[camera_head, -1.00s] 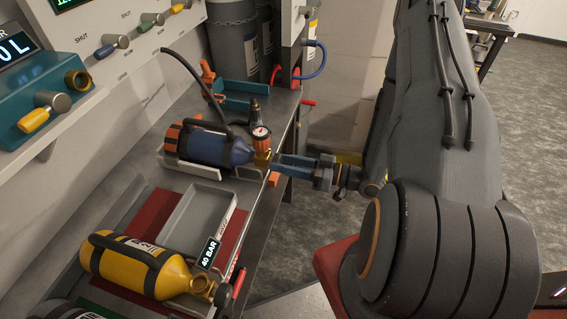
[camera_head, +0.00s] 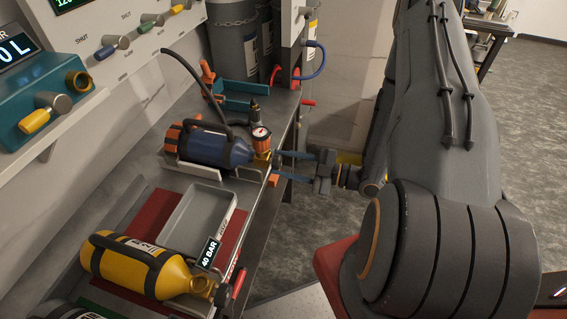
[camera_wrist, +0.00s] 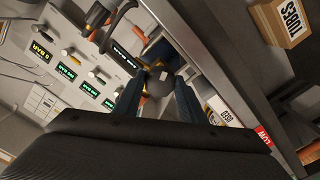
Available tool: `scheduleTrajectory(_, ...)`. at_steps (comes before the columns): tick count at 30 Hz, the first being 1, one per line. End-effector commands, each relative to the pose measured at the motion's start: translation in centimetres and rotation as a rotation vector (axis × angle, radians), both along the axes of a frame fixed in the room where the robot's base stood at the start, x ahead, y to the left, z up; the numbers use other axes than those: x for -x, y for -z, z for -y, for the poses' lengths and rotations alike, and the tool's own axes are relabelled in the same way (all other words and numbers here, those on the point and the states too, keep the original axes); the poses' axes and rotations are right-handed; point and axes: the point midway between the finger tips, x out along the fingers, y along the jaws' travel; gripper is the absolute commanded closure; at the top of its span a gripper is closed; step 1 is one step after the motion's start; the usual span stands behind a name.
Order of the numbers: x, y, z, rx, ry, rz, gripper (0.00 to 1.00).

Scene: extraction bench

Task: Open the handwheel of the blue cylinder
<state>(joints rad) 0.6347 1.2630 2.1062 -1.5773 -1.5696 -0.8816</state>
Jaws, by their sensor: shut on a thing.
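The blue cylinder (camera_head: 213,149) lies on its side in a cradle on the bench, its brass valve (camera_head: 263,156) pointing at my arm. A round gauge (camera_head: 259,137) with an orange rim stands on the valve. My gripper (camera_head: 279,165) is at the valve end, one finger above the other. In the wrist view, my gripper (camera_wrist: 161,84) is shut on the dark round handwheel (camera_wrist: 159,87), one finger on each side. The fingers hide much of the handwheel in the head view.
A yellow cylinder (camera_head: 135,263) lies nearer on the bench. An empty grey tray (camera_head: 196,222) sits between the two cylinders. A black hose (camera_head: 193,78) arches behind the blue cylinder. Panels with small valves (camera_head: 108,46) line the wall.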

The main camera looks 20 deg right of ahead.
Motion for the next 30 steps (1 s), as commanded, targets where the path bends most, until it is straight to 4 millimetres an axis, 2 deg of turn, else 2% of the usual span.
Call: scheduleTrajectory(30, -0.08, -0.07, 0.07, 0.545, 0.000, 0.746, 0.86)
